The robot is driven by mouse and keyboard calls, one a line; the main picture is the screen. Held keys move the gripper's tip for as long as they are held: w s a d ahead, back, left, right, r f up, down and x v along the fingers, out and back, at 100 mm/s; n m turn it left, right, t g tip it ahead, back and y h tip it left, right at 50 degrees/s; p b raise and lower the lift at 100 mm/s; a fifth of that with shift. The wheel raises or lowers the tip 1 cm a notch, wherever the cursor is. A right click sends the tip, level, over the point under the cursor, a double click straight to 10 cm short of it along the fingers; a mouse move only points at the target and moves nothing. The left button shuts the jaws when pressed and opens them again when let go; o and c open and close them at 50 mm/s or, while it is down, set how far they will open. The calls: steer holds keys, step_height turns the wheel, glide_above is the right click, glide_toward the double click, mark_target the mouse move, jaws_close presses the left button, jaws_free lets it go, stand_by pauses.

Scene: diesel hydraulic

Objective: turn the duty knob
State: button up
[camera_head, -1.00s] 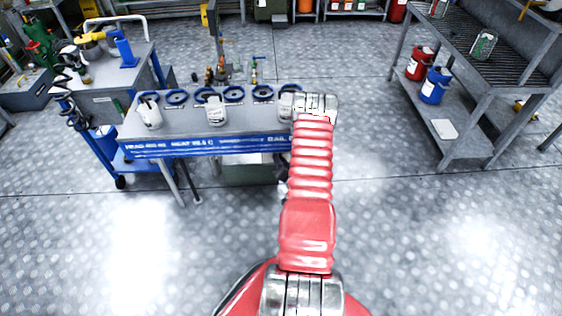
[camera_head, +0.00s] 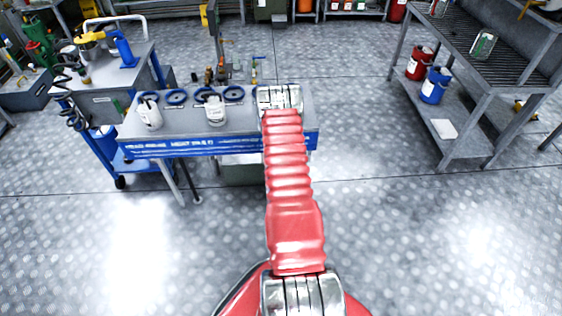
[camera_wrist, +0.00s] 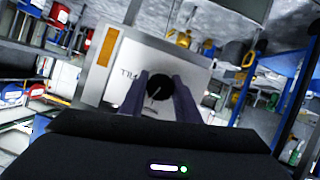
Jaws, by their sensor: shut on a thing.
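In the wrist view, a round black knob (camera_wrist: 157,88) with a pale pointer line stands on a light grey panel (camera_wrist: 115,85). Dark lettering beside it is partly covered. My gripper (camera_wrist: 160,97) has one dark finger on each side of the knob and is shut on it. In the head view, my red arm reaches to the right end of the grey bench (camera_head: 190,128). My wrist covers the fingers and the knob there, so neither shows.
White cans (camera_head: 215,111) and blue rings (camera_head: 176,97) stand on the bench left of my arm. A blue cart (camera_head: 125,160) is at its left. A metal shelf (camera_head: 485,135) with red and blue cans stands at right. The floor between is clear.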

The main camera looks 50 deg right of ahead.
steer(key=n, duration=0.1)
steer(key=n+g+h, duration=0.1)
steer(key=shift+a+f+n, duration=0.15)
steer(key=shift+n, duration=0.25)
steer(key=shift+h, duration=0.3)
steer(key=o, duration=1)
steer(key=shift+o, duration=0.2)
steer(key=v, duration=1.3)
steer(key=shift+a+r, duration=0.25)
steer(key=shift+a, duration=0.05)
